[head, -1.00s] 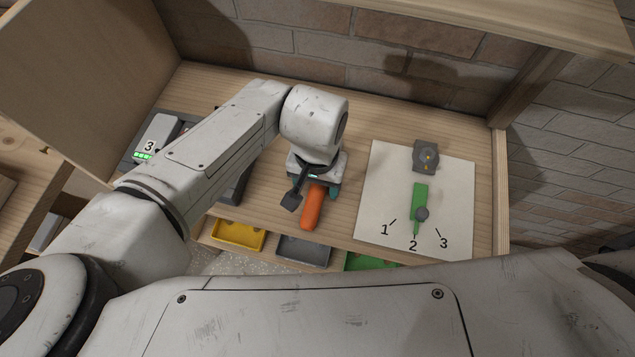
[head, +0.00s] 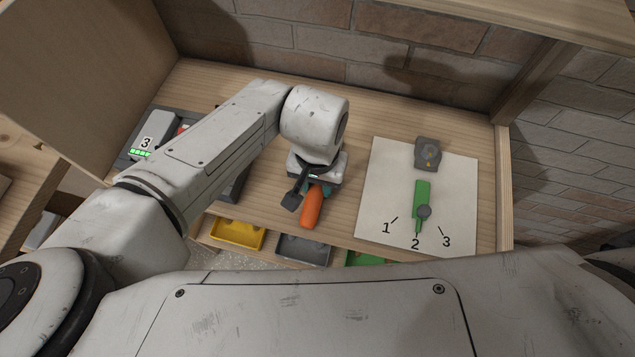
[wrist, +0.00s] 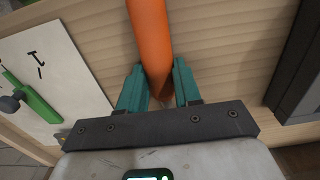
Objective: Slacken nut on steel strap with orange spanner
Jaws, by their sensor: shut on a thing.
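The orange handle (head: 312,208), which I take for the orange spanner's, is in my gripper (head: 323,187) above the wooden bench. In the wrist view, the orange handle (wrist: 149,35) runs from the top edge down between the teal fingers of my gripper (wrist: 158,80). The fingers are shut on it. The spanner's jaw end is not visible. I cannot make out the steel strap or its nut in either view.
A white panel (head: 385,205) to the right carries a green lever (head: 421,205) at mark 2 and a grey block (head: 428,153). Yellow (head: 237,234), grey (head: 304,248) and green (head: 366,259) trays line the front edge. A grey device (head: 157,135) marked 3 stands left.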

